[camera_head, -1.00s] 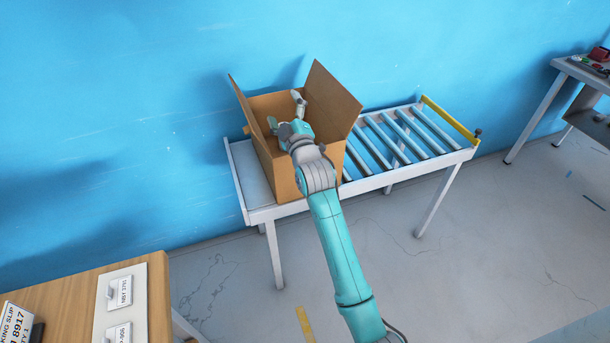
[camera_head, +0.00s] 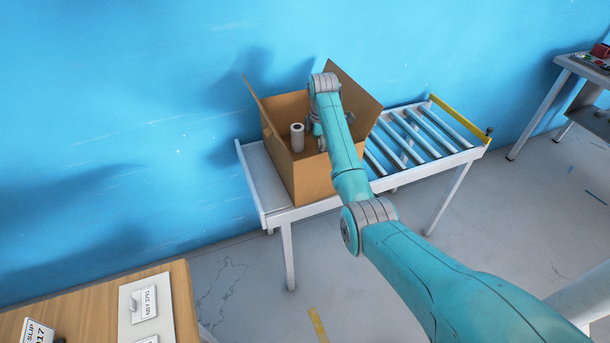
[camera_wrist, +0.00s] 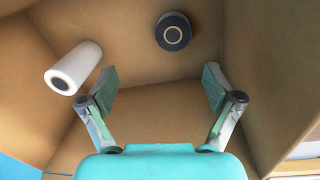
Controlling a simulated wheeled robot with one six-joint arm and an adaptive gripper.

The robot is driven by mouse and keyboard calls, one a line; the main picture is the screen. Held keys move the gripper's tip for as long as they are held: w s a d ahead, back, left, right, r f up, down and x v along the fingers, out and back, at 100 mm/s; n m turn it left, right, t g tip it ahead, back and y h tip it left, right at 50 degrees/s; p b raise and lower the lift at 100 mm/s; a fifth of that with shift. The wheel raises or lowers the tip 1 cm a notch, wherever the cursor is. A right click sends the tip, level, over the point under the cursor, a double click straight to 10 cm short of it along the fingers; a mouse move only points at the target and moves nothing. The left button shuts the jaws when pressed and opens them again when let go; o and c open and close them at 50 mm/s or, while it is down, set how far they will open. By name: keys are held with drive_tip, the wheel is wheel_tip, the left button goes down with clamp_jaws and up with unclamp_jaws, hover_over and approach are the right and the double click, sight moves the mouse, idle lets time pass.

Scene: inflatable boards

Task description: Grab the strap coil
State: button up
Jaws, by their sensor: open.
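A dark, short round coil (camera_wrist: 173,32) with a pale ring on its face, which looks like the strap coil, is inside the cardboard box in the wrist view, beyond my fingertips and slightly right of centre. My arm hides it in the head view. A white roll (camera_wrist: 75,68) with a dark core lies to its left in the wrist view; the head view shows it standing in the box (camera_head: 297,138). My gripper (camera_wrist: 160,88) is open and empty, its two fingers apart and touching neither thing. In the head view it is mostly hidden behind my arm.
The open cardboard box (camera_head: 315,182) has raised flaps and walls close around my gripper. It stands on a roller conveyor table (camera_head: 268,215) against the blue wall. A wooden table (camera_head: 95,300) with label cards is at lower left. Floor between is clear.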

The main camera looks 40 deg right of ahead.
drive_tip(key=shift+g, duration=0.5)
drive_tip(key=shift+s+a+f, duration=0.1)
drive_tip(key=shift+s+f, duration=0.05)
drive_tip(key=shift+f, duration=1.7)
drive_tip(key=shift+s+a+f, duration=0.1)
drive_tip(key=shift+f, duration=1.8)
drive_tip(key=shift+s+a+f, duration=0.1)
drive_tip(key=shift+s+f, duration=0.05)
drive_tip(key=shift+f, duration=1.7)
drive_tip(key=c, duration=1.3)
